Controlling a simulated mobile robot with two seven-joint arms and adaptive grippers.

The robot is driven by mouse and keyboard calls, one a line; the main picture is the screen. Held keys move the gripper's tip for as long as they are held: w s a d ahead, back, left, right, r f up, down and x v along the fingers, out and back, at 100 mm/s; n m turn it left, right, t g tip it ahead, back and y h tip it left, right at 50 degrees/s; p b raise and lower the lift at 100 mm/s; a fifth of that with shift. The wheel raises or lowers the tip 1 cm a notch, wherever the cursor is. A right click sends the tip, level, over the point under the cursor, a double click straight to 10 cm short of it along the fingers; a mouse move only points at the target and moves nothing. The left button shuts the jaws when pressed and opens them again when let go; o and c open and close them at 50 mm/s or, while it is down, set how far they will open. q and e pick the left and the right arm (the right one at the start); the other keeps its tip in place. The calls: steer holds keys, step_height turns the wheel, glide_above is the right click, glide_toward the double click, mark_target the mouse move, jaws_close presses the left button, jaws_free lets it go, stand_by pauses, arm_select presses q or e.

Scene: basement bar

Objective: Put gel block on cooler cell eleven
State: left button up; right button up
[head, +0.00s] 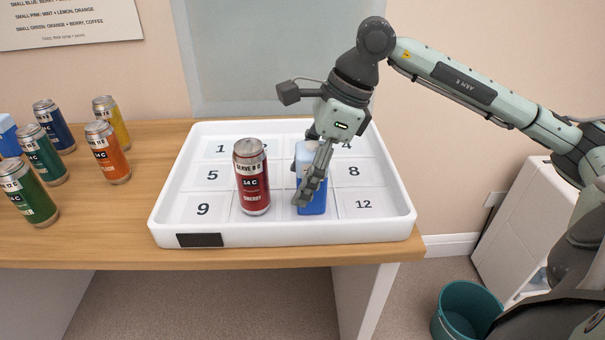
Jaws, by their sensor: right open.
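The gel block (315,206), blue with a pale white-blue upper part, stands upright in the white cooler tray (282,238). Its base is in the front row, between the red can and the cell marked 12; the number under it is hidden, but its place in the row fits cell eleven. My right gripper (311,178) comes down over the block from above and right. Its jaws are open, with a dark finger in front of the block; the other finger is mostly hidden. I cannot tell whether a finger touches it. My left gripper is not in view.
A red cherry can (252,180) stands in the tray just left of the block. Several coloured cans, including an orange one (108,153), stand on the wooden counter (110,220) at left. A blue item (8,138) is cut by the left edge. A teal bin (466,312) is at lower right.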

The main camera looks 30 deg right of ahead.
mark_target(318, 144)
steer(key=shift+r, duration=0.1)
steer(key=shift+r, duration=0.15)
steer(key=shift+d+r, duration=0.25)
steer(key=shift+r, duration=0.3)
steer(key=v, duration=0.9)
steer(key=shift+s+r+p, duration=0.15)
steer(key=shift+r+p, duration=0.2)
steer(key=shift+s+d+r, duration=0.1)
steer(key=shift+d+r, duration=0.15)
steer(key=shift+r, duration=0.15)
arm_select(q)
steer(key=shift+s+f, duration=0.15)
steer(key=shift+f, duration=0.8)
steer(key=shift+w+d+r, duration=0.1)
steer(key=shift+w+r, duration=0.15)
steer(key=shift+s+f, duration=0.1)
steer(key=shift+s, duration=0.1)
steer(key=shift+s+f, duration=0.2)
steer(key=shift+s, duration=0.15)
